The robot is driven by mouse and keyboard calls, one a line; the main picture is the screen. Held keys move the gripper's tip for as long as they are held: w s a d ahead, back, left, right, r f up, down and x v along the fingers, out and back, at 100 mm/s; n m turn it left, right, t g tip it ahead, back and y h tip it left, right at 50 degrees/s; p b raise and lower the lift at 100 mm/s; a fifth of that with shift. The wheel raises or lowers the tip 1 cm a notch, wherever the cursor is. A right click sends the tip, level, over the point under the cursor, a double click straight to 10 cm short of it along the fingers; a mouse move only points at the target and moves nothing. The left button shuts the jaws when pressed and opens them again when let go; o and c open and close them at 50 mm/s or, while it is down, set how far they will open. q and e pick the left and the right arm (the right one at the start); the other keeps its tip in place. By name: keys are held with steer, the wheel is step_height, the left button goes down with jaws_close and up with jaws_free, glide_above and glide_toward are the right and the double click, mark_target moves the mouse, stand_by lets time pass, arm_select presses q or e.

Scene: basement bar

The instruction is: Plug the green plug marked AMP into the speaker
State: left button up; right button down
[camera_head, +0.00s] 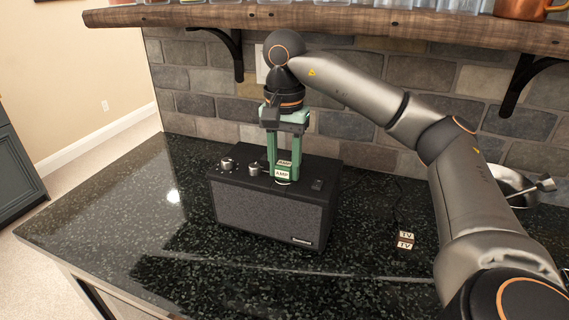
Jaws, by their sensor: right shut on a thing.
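The black speaker (266,214) stands on the dark countertop, with knobs on its top at the left and a small switch at the right. My right gripper (283,173) points straight down over the top of the speaker. It is shut on the green plug (282,175), whose white labels read AMP. The plug's lower end is at or just above the speaker's top; I cannot tell whether it is in a socket. The socket itself is hidden. My left gripper is not in view.
A brown plug marked TV (405,241) lies on the counter to the right with a dark cable. A wooden shelf (330,19) with glasses and a copper mug runs above. A metal object (515,187) sits behind my right arm. The left counter is clear.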

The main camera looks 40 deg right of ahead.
steer(key=shift+c, duration=1.9)
jaws_free()
step_height(320, 180, up, 12)
steer(key=p, duration=0.6)
steer(key=shift+r, duration=0.25)
steer(key=shift+s+a, duration=0.1)
